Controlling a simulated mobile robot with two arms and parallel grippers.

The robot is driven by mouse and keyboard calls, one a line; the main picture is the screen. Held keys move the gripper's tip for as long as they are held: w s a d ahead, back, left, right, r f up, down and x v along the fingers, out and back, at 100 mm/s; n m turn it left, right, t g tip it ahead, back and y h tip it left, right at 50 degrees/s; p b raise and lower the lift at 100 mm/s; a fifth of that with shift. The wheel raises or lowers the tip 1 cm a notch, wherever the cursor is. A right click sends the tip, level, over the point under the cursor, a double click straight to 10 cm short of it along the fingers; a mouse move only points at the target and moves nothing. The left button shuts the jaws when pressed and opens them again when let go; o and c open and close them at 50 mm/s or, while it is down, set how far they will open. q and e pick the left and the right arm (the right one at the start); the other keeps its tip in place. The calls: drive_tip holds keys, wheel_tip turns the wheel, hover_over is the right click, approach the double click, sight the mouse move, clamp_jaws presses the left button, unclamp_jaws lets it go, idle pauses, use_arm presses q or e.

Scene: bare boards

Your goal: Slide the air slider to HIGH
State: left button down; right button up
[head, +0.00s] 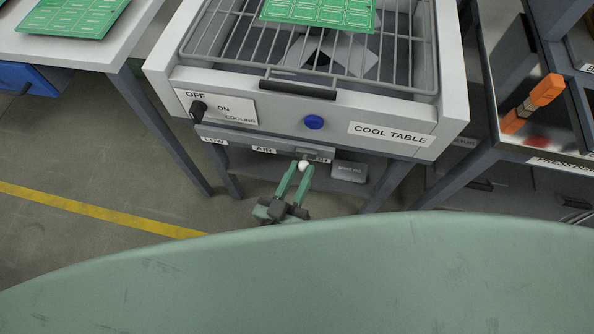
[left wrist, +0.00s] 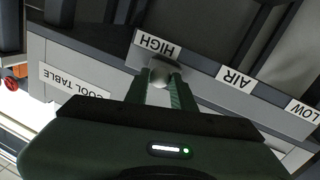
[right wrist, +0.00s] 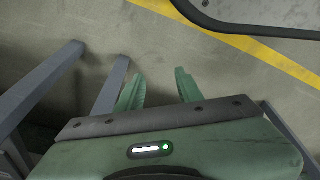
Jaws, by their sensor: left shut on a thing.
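The cool table (head: 453,118) stands ahead with a front rail (head: 228,135) labelled LOW, AIR and HIGH from left to right. The air slider's pale round knob (head: 303,163) is near the HIGH end, partly covering the start of that label. My left gripper (head: 299,172) is shut on the knob. In the left wrist view the knob (left wrist: 160,72) sits between the fingertips, right by the HIGH label (left wrist: 157,44), and the picture is upside down. My right gripper (right wrist: 160,88) is open and empty over the floor in the right wrist view.
A black cooling switch (head: 198,108) and a blue button (head: 314,122) are on the panel above the rail. A green circuit board (head: 318,12) lies on the wire rack. A grey box (head: 349,172) is on the shelf below. Table legs stand near my right gripper.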

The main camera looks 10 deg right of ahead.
use_arm(q)
drive_tip(key=c, duration=1.2)
unclamp_jaws()
drive_tip(key=shift+s+d, duration=0.1)
drive_tip(key=shift+d, duration=0.2)
use_arm(e)
drive_tip(key=shift+d, duration=0.1)
use_arm(q)
drive_tip(key=v, duration=0.8)
drive_tip(key=shift+p, duration=0.3)
use_arm(e)
drive_tip(key=shift+s+f, duration=0.6)
drive_tip(key=shift+f, duration=0.35)
